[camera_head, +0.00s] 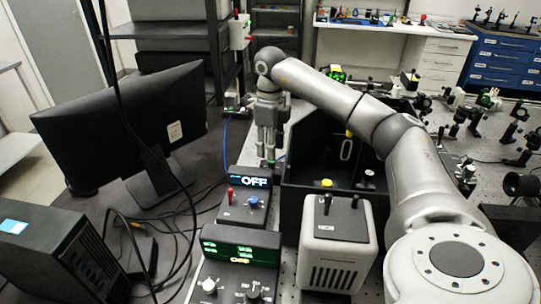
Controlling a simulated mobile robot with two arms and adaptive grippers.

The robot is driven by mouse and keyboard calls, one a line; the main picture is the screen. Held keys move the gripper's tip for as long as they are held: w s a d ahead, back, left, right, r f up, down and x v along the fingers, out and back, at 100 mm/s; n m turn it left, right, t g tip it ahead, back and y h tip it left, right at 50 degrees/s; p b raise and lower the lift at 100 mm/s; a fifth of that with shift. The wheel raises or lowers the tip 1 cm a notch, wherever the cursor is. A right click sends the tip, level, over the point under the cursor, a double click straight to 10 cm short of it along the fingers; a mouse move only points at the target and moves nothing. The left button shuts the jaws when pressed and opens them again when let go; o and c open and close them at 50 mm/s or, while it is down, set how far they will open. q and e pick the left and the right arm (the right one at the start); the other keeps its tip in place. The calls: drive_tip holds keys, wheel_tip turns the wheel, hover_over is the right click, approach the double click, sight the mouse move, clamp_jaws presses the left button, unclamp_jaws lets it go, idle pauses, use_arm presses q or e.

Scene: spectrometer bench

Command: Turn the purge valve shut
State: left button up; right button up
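My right gripper (265,158) hangs down in the middle of the camera_head view, at the end of my grey arm, which reaches in from the lower right. Its fingers point downward, with a narrow dark gap between them. I cannot tell whether they are open or shut on something. A small green part (270,164) shows right at the fingertips. I cannot make out a purge valve for certain; the gripper may hide it. A thin blue hose (226,132) runs just left of the gripper. My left gripper is not in view.
A control box with an "OFF" display (254,182) stands below the gripper. A second box with green readouts (238,254) and a beige unit (338,245) stand nearer. A black monitor (120,125) and loose cables fill the left. Optics (470,110) cover the right-hand bench.

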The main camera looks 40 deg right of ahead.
sight(271, 164)
wheel_tip(271, 164, down, 4)
drive_tip(key=shift+w+d+f, duration=0.1)
drive_tip(key=shift+d+f, duration=0.05)
drive_tip(key=shift+f, duration=0.2)
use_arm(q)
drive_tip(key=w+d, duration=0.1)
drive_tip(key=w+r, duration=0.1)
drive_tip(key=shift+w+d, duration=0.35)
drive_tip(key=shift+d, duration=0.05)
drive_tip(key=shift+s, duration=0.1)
use_arm(e)
drive_tip(key=shift+c, duration=0.4)
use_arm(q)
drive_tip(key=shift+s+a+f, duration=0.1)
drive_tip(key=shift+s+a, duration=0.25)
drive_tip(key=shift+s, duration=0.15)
use_arm(e)
clamp_jaws()
